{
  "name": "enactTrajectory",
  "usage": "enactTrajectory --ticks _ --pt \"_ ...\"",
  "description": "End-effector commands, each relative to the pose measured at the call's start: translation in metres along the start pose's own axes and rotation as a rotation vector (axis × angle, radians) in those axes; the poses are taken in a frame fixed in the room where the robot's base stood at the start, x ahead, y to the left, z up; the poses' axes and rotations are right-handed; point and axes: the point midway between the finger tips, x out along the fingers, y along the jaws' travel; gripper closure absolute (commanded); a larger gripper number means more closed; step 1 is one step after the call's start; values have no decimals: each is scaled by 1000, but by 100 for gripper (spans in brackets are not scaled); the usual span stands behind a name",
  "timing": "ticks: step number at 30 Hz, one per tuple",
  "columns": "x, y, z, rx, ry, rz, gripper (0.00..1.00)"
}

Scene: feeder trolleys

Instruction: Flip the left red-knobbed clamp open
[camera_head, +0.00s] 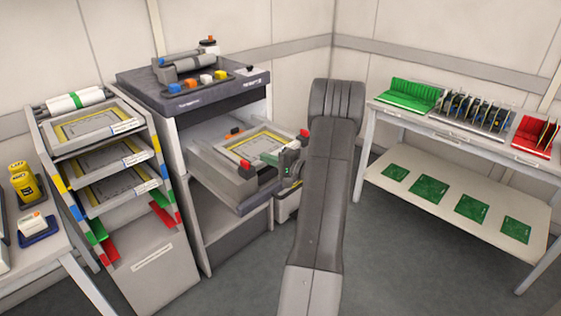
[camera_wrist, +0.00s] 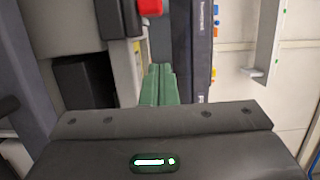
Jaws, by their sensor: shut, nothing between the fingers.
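The left clamp's red knob (camera_head: 245,165) stands upright at the front left corner of the pulled-out tray unit. The right clamp's red knob (camera_head: 304,134) is at that unit's far right corner. My gripper (camera_head: 290,168) is at the unit's right edge, to the right of the left knob and apart from it in the picture. In the wrist view my green fingers (camera_wrist: 158,85) are together and empty. A red knob (camera_wrist: 150,7) shows just above them at the top edge; I cannot tell which clamp it belongs to.
The tray unit holds a yellow-framed stencil (camera_head: 262,143). Above it is the machine's dark top (camera_head: 190,98) with coloured buttons. A tray rack (camera_head: 122,158) stands at left. A table (camera_head: 450,130) with green and red racks stands at right.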

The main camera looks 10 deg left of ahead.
Motion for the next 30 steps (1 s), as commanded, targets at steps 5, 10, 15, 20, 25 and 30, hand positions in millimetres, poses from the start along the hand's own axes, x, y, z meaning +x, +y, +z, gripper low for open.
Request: enactTrajectory --ticks 5,10,15,20,25,30 --pt "15 -2 20 4 -1 1 100" --pt "19 -1 35 1 0 0 100" --pt "20 0 39 0 0 0 100" --pt "20 0 39 0 0 0 100" --pt "20 1 41 0 0 0 100" --pt "24 4 53 -1 -2 0 100"
